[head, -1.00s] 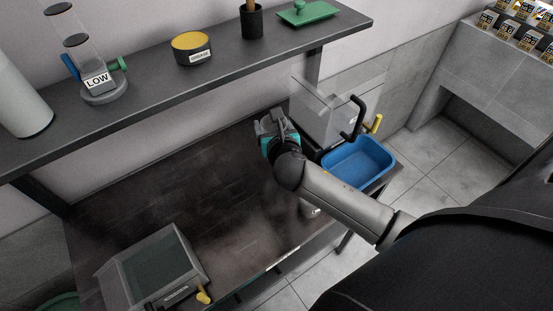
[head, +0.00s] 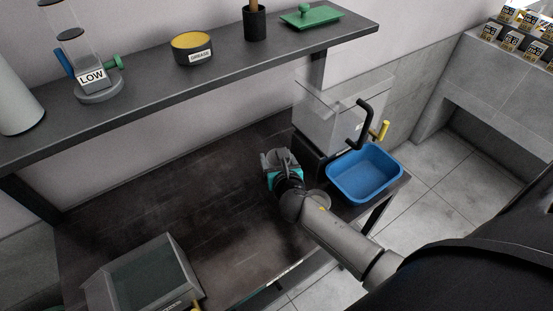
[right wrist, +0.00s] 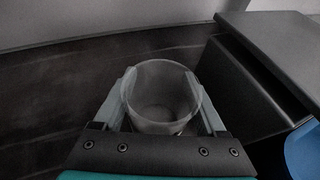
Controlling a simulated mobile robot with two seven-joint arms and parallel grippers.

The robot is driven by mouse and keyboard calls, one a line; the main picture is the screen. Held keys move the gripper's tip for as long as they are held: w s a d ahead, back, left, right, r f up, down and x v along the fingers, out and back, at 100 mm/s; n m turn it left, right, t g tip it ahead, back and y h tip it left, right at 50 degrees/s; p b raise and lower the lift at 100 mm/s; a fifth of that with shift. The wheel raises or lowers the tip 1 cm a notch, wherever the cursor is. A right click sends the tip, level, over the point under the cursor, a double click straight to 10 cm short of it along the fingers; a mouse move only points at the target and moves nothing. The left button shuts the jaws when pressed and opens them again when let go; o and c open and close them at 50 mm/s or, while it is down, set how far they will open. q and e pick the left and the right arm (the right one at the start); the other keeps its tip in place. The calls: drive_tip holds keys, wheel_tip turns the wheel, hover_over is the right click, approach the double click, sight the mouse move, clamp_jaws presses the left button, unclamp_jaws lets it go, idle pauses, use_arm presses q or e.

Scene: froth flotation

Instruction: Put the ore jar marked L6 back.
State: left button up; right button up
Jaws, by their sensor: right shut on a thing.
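My right gripper (head: 276,160) hangs over the dark table, left of the blue tub. In the right wrist view its two fingers (right wrist: 162,98) are on either side of a translucent, open-topped round vessel (right wrist: 162,118), shut on it. The vessel looks empty. No mark shows on it, so I cannot tell if it is the ore jar L6. In the head view the vessel is hidden behind the gripper. Small labelled jars or boxes (head: 513,40) stand on a grey ledge (head: 488,67) at the top right; their marks are too small to read. My left gripper is not in view.
The blue tub (head: 365,173) and a clear tank (head: 318,122) with a black pipe and yellow handle stand at the table's right end. A glass-topped box (head: 145,278) is at the lower left. A shelf (head: 140,85) overhangs the back. The middle table (head: 175,195) is clear.

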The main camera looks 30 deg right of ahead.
drive_tip(key=o, duration=0.9)
drive_tip(key=shift+f, duration=0.2)
drive_tip(key=o, duration=0.4)
drive_tip(key=shift+r, duration=0.15)
drive_tip(key=shift+r, duration=0.2)
drive_tip(key=p+v, duration=0.2)
drive_tip(key=v, duration=1)
